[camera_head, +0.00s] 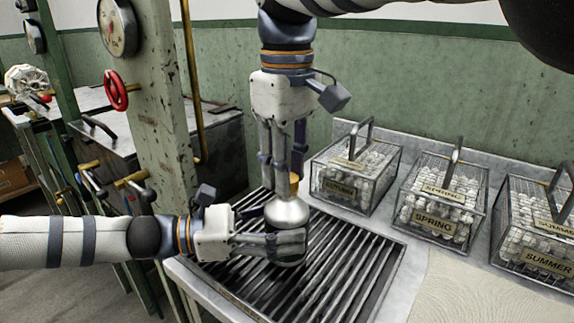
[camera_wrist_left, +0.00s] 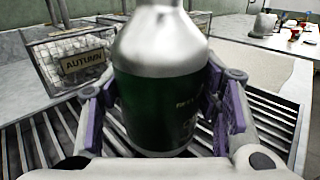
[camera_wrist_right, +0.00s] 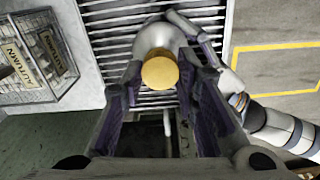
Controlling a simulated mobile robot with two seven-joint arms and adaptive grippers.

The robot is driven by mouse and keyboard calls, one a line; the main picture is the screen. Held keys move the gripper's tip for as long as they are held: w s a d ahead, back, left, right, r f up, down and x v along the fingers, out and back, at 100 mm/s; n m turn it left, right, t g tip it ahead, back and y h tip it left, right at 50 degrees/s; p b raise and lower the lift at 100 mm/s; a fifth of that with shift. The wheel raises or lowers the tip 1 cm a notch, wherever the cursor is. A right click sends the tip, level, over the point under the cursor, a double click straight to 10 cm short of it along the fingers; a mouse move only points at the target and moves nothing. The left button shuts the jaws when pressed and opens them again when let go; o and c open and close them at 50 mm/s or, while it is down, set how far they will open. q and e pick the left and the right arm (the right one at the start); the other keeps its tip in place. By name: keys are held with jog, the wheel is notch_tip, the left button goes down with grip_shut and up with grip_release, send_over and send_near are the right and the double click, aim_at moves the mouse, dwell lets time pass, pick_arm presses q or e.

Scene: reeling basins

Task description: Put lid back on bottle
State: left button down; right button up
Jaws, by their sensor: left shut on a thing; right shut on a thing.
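The bottle, with a silver shoulder (camera_head: 287,210) and dark green body (camera_wrist_left: 150,108), is upright over the slatted metal grate (camera_head: 362,285). My left gripper (camera_head: 298,243) is shut around its body from the left. My right gripper (camera_head: 283,165) points down from above and is shut on the gold lid (camera_head: 294,186). The lid is right at the bottle's neck. In the right wrist view the lid (camera_wrist_right: 160,71) sits between the fingertips, overlapping the silver shoulder (camera_wrist_right: 160,38). The neck is hidden, so I cannot tell whether the lid is seated.
Wire baskets with white contents stand behind and right of the grate: autumn (camera_head: 355,175), spring (camera_head: 440,200) and summer (camera_head: 540,230). A pale mat (camera_head: 470,290) lies at front right.

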jog(key=m, duration=1.2)
jog(key=shift+m, duration=0.3)
jog(key=m, duration=2.1)
jog(key=shift+f+m, duration=0.1)
jog(key=shift+m, duration=0.2)
jog(key=o, duration=0.7)
